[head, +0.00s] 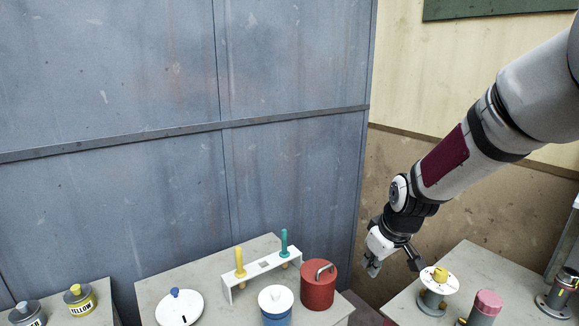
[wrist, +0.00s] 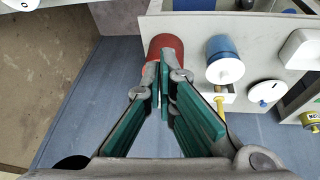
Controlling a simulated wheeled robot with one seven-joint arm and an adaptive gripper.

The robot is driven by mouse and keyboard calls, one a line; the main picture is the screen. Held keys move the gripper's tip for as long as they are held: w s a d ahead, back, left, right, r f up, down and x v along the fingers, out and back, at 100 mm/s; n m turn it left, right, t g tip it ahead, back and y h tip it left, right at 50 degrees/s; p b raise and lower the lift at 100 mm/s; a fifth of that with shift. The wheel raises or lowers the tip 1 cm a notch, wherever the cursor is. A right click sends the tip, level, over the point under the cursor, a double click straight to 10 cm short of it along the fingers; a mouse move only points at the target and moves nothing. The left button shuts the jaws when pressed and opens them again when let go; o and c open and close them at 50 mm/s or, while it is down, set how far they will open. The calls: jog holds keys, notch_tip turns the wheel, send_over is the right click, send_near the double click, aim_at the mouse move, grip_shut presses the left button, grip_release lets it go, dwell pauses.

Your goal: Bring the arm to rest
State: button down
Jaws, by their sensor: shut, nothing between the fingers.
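My arm (head: 455,160) reaches down from the upper right in the head view, bent at its elbow joint. My gripper (head: 385,264) hangs above the gap between two tables, right of the red canister and left of the white-flanged pipe piece. In the wrist view my gripper (wrist: 167,75) has its green-padded fingers drawn together at the tips, with nothing between them. The red canister (head: 318,288) with a metal handle stands on the middle table; it also shows beyond the fingertips in the wrist view (wrist: 160,46), partly hidden by them.
On the middle table (head: 215,268) stand a blue pot with white lid (head: 276,305), a white rack (head: 262,268) holding yellow and teal pegs, and a white disc (head: 180,308). The right table (head: 400,305) holds a flanged pipe piece (head: 436,290) and a pink-capped pipe (head: 487,304). A yellow-labelled can (head: 80,302) stands left.

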jog(key=s+r+m+t+h, duration=0.1)
jog(key=s+r+m+h, duration=0.15)
jog(key=s+r, duration=1.2)
jog(key=s+r+m+y, duration=0.1)
jog(key=s+r+m, duration=0.1)
jog(key=s, duration=1.1)
jog(key=shift+a+r+m+t, duration=0.2)
jog(key=shift+r+m+t, duration=0.15)
jog(key=shift+m, duration=0.4)
jog(key=shift+s+y, duration=0.1)
jog(key=shift+y, duration=0.15)
